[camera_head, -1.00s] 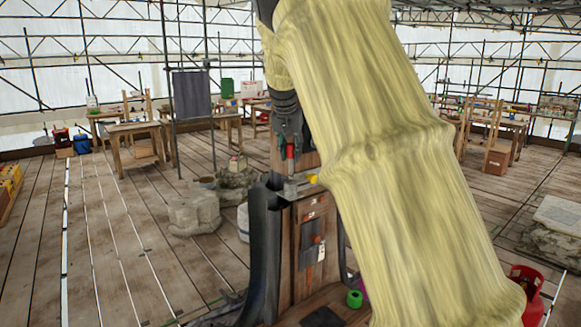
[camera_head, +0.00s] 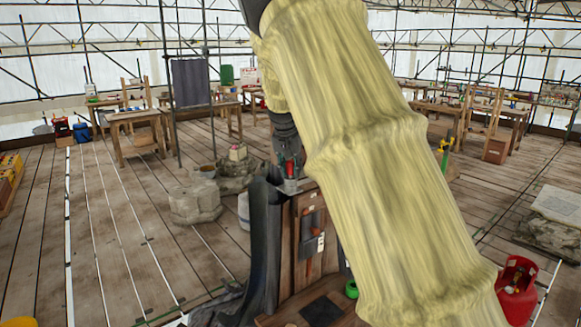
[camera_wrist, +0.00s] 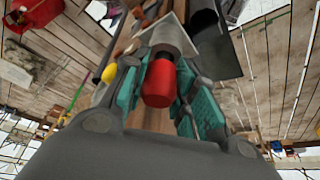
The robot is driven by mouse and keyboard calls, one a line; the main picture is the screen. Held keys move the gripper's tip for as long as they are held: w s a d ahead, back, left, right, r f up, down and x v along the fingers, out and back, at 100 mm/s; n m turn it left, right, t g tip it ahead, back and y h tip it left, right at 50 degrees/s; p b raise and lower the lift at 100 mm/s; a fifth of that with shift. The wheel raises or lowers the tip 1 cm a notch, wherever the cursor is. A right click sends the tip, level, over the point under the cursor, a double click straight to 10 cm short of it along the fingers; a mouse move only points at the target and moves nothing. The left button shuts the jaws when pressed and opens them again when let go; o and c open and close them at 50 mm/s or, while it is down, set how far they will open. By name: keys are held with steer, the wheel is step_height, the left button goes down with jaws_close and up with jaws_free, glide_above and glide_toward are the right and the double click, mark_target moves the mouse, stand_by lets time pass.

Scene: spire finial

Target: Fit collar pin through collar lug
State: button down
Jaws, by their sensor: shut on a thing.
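My gripper (camera_wrist: 160,88) is shut on a red cylindrical piece (camera_wrist: 159,84), held between its teal finger pads in the wrist view. I take this piece to be the collar pin's grip. A grey round part (camera_wrist: 168,38) lies just beyond it. In the head view the red piece (camera_head: 290,168) is upright, close above grey metal (camera_head: 292,186) on top of a wooden cabinet-like stand. The pin's lower end and the collar lug's hole cannot be made out, so I cannot tell whether the pin is in the lug. My sleeved arm hides much of the right side.
The wooden stand (camera_head: 308,235) carries hanging tools. A curved dark piece (camera_head: 264,245) rises beside it on the left. Stone blocks (camera_head: 195,203) lie further left, and a red gas bottle (camera_head: 516,288) stands at right. Plank floor is open at left.

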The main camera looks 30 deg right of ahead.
steer(key=c, duration=1.1)
jaws_free()
steer(key=shift+f, duration=0.1)
steer(key=shift+r, duration=0.2)
steer(key=b+v, duration=0.6)
steer(key=v, duration=0.6)
steer(key=shift+a, duration=0.1)
steer(key=shift+f, duration=0.1)
